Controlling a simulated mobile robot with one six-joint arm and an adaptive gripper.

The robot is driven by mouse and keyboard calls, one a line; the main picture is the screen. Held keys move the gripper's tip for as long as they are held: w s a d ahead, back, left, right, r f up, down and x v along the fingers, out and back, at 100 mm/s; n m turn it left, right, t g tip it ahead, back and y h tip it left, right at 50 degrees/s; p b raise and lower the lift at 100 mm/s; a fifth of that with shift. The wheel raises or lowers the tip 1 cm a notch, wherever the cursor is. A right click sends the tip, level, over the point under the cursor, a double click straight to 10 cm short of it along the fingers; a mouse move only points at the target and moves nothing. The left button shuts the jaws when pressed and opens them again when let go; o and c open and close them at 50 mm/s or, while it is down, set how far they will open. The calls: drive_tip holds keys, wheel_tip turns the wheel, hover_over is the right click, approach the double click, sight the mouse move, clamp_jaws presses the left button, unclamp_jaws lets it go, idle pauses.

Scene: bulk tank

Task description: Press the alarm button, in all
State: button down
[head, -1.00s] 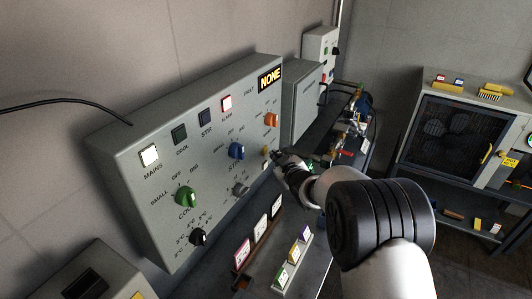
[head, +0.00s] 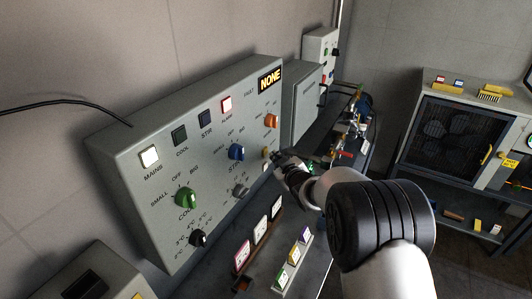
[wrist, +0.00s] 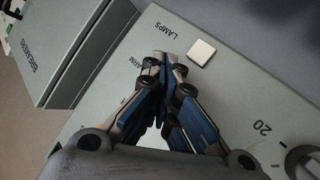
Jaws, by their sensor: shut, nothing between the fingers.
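The grey control panel (head: 205,160) hangs on the wall at the left of the head view. Its display (head: 270,79) reads NONE. In the wrist view my gripper (wrist: 165,62) covers the spot by a label ending in "ARM"; the alarm button itself is hidden there. A pale square button (wrist: 201,52) by the label LAMPS is just right of the fingers. I cannot tell whether the tips touch the panel.
The panel also has green (head: 186,198), blue (head: 236,152), orange (head: 271,121) and black knobs. A grey box marked BREAKERS (wrist: 75,45) adjoins it. A bench below holds small coloured-label blocks (head: 293,262). A caged-fan cabinet (head: 455,140) stands at the right.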

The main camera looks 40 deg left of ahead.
idle(0.3)
drive_tip(key=shift+a+b, duration=0.35)
drive_tip(key=shift+a, duration=0.1)
drive_tip(key=shift+s+a, duration=0.1)
drive_tip(key=shift+a, duration=0.3)
idle(0.7)
drive_tip(key=shift+d, duration=0.85)
drive_tip(key=shift+w+d, duration=0.2)
drive_tip(key=shift+d, duration=1.05)
drive_tip(key=shift+w+d, duration=0.15)
drive_tip(key=shift+d, duration=1.1)
drive_tip(key=shift+r, duration=0.1)
